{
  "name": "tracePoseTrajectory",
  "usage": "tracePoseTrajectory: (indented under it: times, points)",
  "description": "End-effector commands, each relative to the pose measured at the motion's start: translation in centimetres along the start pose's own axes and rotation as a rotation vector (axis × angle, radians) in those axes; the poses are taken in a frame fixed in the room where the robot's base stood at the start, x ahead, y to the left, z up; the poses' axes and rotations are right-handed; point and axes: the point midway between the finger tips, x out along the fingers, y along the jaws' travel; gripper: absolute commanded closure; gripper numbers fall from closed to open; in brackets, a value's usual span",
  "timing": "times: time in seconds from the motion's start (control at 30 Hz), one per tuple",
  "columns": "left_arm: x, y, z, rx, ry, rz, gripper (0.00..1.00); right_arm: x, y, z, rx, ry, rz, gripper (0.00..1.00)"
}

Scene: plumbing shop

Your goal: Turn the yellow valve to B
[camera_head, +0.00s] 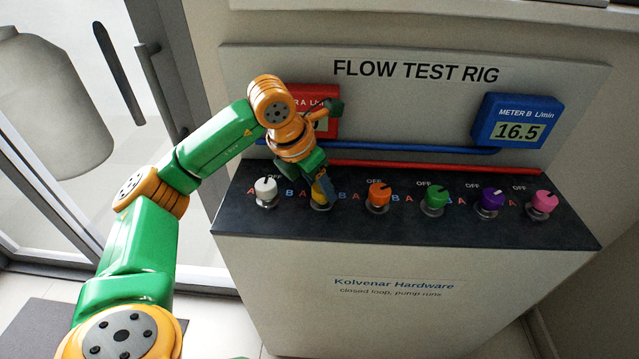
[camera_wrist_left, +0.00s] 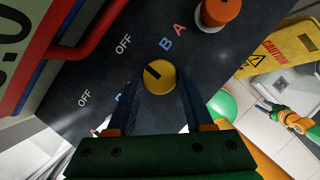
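The yellow valve (camera_head: 319,197) is the second knob from the left on the rig's dark top. My left gripper (camera_head: 324,190) reaches down onto it and partly hides it in the head view. In the left wrist view the yellow valve (camera_wrist_left: 161,76) lies between the two blue fingertips of my left gripper (camera_wrist_left: 160,84), with no clear gap on either side. Its black pointer line points up-left, toward an OFF label (camera_wrist_left: 123,44). A blue B (camera_wrist_left: 166,43) is printed beside it, toward the orange valve. My right gripper (camera_wrist_left: 264,106) shows small at the wrist view's right edge.
A white valve (camera_head: 265,190) stands to the left; orange (camera_head: 379,195), green (camera_head: 434,199), purple (camera_head: 491,201) and pink (camera_head: 543,203) valves stand to the right. Meter B (camera_head: 517,121) reads 16.5. My arm covers part of red meter A (camera_head: 311,97). A yellow caution sign (camera_wrist_left: 283,52) stands on the floor.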

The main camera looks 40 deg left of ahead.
Motion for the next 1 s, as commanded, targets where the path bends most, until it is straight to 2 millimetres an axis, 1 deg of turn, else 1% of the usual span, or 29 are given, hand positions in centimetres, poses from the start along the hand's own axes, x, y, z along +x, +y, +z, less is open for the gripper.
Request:
tracePoseTrajectory:
  times: [0.03, 0.07, 0.1, 0.3, 0.47, 0.67, 1.0]
  points:
    - [0.0, 0.0, 0.0, 0.0, 0.0, 0.0, 0.86, 0.0, 0.0, 0.0, 0.0, 0.0, 0.0, 0.5]
    - [0.0, 0.0, 0.0, 0.0, 0.0, 0.0, 0.94, 0.0, 0.0, 0.0, 0.0, 0.0, 0.0, 0.5]
    - [0.0, 0.0, 0.0, 0.0, 0.0, 0.0, 1.0, 0.0, 0.0, 0.0, 0.0, 0.0, 0.0, 0.5]
    - [0.0, 0.0, 0.0, 0.013, 0.0, -0.005, 1.0, -0.1, 0.0, 0.0, 0.0, 0.001, 0.0, 0.5]
    - [-0.1, 0.1, 0.0, 0.067, 0.002, -0.029, 1.0, -0.3, 0.0, -0.1, 0.0, 0.0, 0.0, 0.5]
    - [-0.2, 0.2, 0.1, 0.2, 0.001, -0.085, 1.0, -0.9, 0.0, -0.1, 0.0, 0.0, 0.0, 0.5]
    - [-0.3, 0.3, 0.3, 0.496, -0.001, -0.209, 1.0, -2.8, 0.1, -0.3, 0.0, 0.0, 0.0, 0.5]
